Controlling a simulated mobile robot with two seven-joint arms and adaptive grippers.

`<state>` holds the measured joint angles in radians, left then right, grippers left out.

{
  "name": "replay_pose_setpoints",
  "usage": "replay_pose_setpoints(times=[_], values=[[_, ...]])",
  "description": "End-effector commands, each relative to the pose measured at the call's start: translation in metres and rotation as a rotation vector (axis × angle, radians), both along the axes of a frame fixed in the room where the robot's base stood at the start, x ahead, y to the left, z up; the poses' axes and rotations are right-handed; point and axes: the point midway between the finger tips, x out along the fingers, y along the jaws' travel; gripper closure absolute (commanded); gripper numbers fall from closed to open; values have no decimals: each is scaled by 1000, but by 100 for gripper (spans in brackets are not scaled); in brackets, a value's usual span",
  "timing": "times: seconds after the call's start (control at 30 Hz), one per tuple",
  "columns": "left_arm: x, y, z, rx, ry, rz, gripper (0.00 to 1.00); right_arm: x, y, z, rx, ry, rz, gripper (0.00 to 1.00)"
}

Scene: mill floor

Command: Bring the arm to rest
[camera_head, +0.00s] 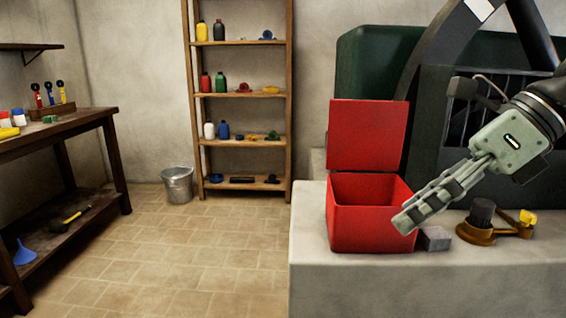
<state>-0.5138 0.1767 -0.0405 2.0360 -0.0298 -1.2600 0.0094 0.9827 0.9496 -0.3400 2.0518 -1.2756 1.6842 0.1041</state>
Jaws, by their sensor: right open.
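My right gripper (412,216) comes in from the right on its arm. Its grey-green fingers point down and to the left, in front of the right side of a red box (362,230). The gripper is open, and no object shows between its fingers. I cannot tell whether it touches the box. The box stands on a pale stone block (400,290) with its red lid (367,133) raised upright at the back. My left gripper is not in view.
A grey block (435,239) and a brown device with a dark cylinder (482,214) sit right of the box. Dark machinery (425,130) stands behind. A shelf (240,141), metal bucket (178,184) and wooden workbench (60,135) are left. The tiled floor between is clear.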

Motion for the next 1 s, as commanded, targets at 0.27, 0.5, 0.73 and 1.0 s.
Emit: replay_pose_setpoints(times=[0.27, 0.5, 0.73, 1.0], values=[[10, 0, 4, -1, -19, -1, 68, 15, 107, 46, 875, 234, -13, 29], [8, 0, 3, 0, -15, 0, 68, 119, 42, 37, 1700, 567, -554, 29], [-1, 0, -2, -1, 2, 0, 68, 170, -48, -103, 2044, 786, -1213, 29], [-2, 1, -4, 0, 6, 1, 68, 128, -106, -294, 2094, 954, -1978, 29]])
